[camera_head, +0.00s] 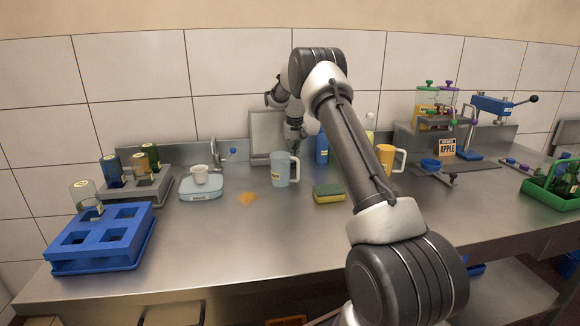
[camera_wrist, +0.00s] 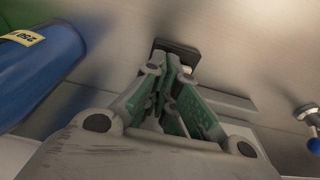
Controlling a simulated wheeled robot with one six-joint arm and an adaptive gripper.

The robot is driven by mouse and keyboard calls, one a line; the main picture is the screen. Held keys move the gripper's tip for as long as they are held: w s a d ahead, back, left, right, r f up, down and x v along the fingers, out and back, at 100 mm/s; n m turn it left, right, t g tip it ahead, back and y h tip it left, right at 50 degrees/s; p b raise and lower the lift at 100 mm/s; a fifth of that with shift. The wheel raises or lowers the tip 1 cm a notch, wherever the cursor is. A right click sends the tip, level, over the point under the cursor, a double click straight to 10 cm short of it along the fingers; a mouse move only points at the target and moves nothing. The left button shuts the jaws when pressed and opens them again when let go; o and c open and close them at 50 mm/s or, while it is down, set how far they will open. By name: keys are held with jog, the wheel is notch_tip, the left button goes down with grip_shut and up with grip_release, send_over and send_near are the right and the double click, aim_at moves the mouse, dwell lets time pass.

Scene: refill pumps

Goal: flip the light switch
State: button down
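In the wrist view, a small dark plate (camera_wrist: 176,52) with a pale nub at its lower right sits just past my fingertips; it looks like the light switch. Which way it is set cannot be told. My gripper (camera_wrist: 167,72) has its green-padded fingers drawn together at the tips, with nothing visible held. The tips overlap the plate's lower edge in view; whether they touch it is unclear. In the head view, my gripper (camera_head: 297,143) is low near the back wall, beside a grey framed panel (camera_head: 268,132). I cannot make out the switch there.
A blue bottle (camera_head: 322,148) stands close to my gripper and shows large in the wrist view (camera_wrist: 38,62). A light blue mug (camera_head: 281,170), a sponge (camera_head: 329,192) and an orange mug (camera_head: 386,158) stand nearby. A blue-knobbed tap (camera_head: 232,152) is to the left.

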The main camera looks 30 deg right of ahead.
jog(key=shift+f, duration=0.1)
jog(key=shift+r, duration=3.5)
jog(key=s+a+r+n+t, duration=0.1)
jog(key=s+a+r, duration=0.4)
jog(key=s+r, duration=0.6)
jog(key=s+a+r+n, duration=0.1)
jog(key=s+a+r, duration=0.3)
jog(key=s+r, duration=0.7)
jog(key=s+a+f, duration=0.1)
jog(key=s+f, duration=0.2)
jog(key=s, duration=0.7)
jog(key=s+a+f+t, duration=0.1)
jog(key=s+f, duration=0.3)
jog(key=s, duration=0.6)
jog(key=s+a+f+n, duration=0.1)
jog(key=s+a+f, duration=0.1)
jog(key=s, duration=0.8)
jog(key=shift+s+a+f+t, duration=0.2)
jog(key=shift+f+t, duration=0.1)
jog(key=shift+f, duration=0.4)
